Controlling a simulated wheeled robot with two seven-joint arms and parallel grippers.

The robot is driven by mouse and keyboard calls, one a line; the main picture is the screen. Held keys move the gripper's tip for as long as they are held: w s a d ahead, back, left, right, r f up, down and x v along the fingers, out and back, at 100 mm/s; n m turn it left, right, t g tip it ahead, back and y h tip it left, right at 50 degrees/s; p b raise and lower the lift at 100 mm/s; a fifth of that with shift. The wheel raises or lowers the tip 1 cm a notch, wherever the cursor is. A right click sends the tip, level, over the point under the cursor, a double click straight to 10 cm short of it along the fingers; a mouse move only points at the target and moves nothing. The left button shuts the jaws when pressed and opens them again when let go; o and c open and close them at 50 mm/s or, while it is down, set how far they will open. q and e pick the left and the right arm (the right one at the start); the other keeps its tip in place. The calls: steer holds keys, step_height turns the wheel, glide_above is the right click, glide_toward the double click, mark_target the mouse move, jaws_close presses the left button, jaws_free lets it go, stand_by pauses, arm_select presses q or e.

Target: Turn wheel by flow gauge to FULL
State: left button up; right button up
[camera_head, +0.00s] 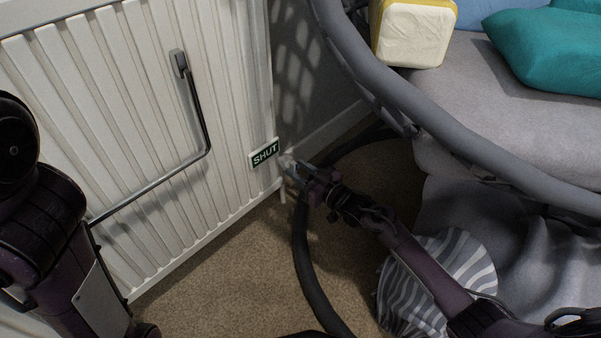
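A dark green sign reading SHUT (265,153) sits at the lower right edge of the white radiator (150,110). My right gripper (288,164) reaches in from the lower right, with its fingertips just right of the sign, at the radiator's bottom corner. A small pale part (286,160) shows at the fingertips. I cannot tell if it is the wheel, or if the fingers are closed on it. A short pale pipe (283,194) shows below. I make out no flow gauge and no FULL mark. My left arm is at the left edge; its gripper is not seen.
A grey bar (207,125) runs across the radiator. A grey tubular frame (440,112), teal cushion (545,50) and striped cushion (462,262) crowd the right. Carpet left of the hose is clear.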

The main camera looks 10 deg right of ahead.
steer(key=shift+c, duration=0.3)
jaws_close()
